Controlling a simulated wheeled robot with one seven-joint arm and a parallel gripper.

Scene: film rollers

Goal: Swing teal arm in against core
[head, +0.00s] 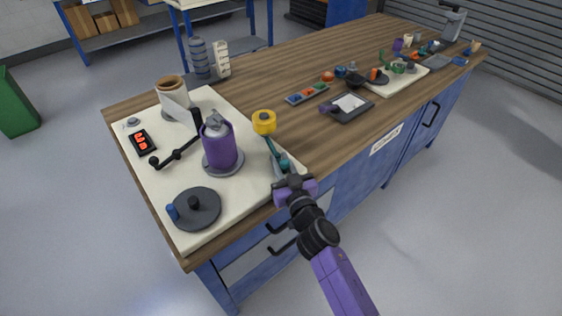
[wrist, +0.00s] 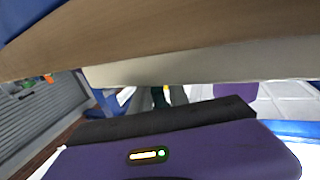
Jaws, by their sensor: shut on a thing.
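The teal arm (head: 272,147) stands at the right edge of the cream board, with a yellow roller (head: 264,122) on its far end. The core (head: 221,150) is a purple and white upright cylinder on a grey disc, to the left of the arm. A clear gap shows between the yellow roller and the core. My gripper (head: 283,170) is at the near end of the teal arm and is shut on it. In the wrist view my fingers (wrist: 168,97) close around a dark teal part, with a bit of yellow beyond; the rest is mostly hidden.
The cream board (head: 245,198) also carries a dark disc (head: 194,208) with a blue peg, a black lever (head: 176,153), a red-digit display (head: 142,142) and a tan roll (head: 172,88).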

